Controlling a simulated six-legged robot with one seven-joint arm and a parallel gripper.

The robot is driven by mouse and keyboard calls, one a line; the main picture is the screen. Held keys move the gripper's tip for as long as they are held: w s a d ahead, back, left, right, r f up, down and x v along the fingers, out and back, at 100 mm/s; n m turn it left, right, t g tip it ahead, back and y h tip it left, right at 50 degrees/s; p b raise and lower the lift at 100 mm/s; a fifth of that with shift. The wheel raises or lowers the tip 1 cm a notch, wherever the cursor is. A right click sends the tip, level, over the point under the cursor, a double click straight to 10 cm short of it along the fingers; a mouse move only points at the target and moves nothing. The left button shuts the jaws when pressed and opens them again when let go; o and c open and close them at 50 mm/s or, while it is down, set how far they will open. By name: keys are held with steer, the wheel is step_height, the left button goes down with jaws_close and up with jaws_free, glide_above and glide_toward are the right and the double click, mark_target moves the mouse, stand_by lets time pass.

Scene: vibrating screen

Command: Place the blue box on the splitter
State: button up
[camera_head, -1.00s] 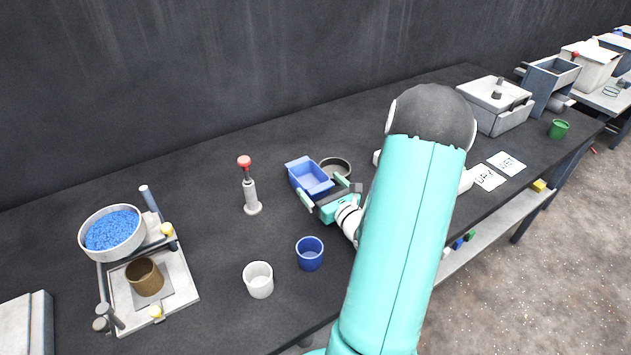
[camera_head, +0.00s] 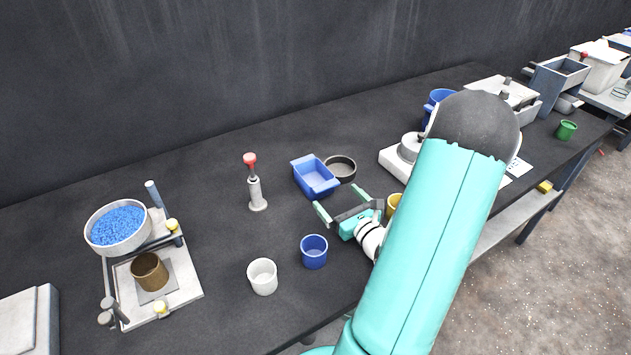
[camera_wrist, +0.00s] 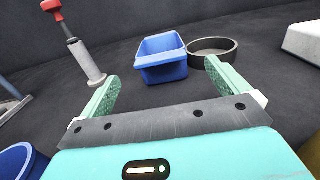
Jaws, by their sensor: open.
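The blue box (camera_head: 316,178) is an open-topped rectangular bin standing upright on the black table. In the wrist view the blue box (camera_wrist: 163,62) lies beyond my fingertips, roughly centred between them. My gripper (camera_head: 340,203) is open and empty on the near side of the box, with a gap between them. Its two green fingers spread wide in the wrist view (camera_wrist: 162,72). A grey-blue open-topped apparatus (camera_head: 562,75) at the far right may be the splitter; I cannot tell for sure.
A dark round pan (camera_head: 341,168) sits close to the right of the box. A red-topped tool (camera_head: 256,190) stands left. A blue cup (camera_head: 314,252) and white cup (camera_head: 263,277) stand in front. A white scale-like device (camera_head: 400,160) is partly behind my arm.

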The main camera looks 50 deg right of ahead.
mark_target(324, 183)
steer(key=x, duration=1)
steer(key=shift+w, duration=0.1)
steer(key=c, duration=1.1)
